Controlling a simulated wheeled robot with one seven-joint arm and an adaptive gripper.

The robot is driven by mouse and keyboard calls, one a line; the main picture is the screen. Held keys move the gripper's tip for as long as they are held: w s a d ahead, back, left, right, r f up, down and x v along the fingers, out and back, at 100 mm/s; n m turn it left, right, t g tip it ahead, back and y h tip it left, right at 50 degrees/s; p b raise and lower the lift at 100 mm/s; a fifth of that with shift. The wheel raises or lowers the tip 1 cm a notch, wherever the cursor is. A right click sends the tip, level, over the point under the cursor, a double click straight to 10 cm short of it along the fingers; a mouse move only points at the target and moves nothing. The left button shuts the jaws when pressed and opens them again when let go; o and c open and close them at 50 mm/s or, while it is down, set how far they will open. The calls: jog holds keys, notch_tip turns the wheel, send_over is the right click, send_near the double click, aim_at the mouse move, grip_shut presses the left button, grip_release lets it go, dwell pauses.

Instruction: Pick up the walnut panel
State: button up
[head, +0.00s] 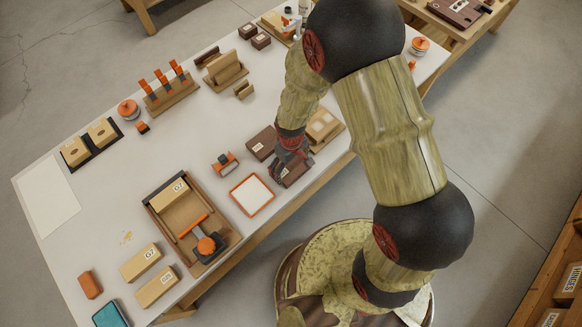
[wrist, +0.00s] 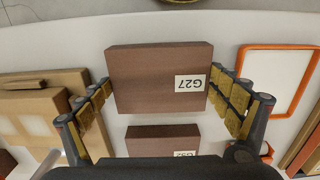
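The walnut panel appears to be the dark brown block labelled G27 (wrist: 158,78), flat on the white table in the wrist view. In the head view the same block (head: 296,174) shows partly, under my gripper (head: 289,163). In the wrist view the fingers of my gripper (wrist: 162,82) are spread wide, one at each short end of the block. The gaps look very small, and I cannot tell whether the fingers touch it. A second dark brown labelled block (wrist: 162,139) lies beside it; it also shows in the head view (head: 261,143).
An orange-framed white panel (wrist: 277,80) lies to the right in the wrist view. Pale wooden pieces (wrist: 40,115) lie close on the left. In the head view a wooden tray (head: 160,220) and several blocks stand further left. The table's front edge is near.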

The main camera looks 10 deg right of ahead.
jog(key=c, duration=0.6)
jog(key=shift+c, duration=0.2)
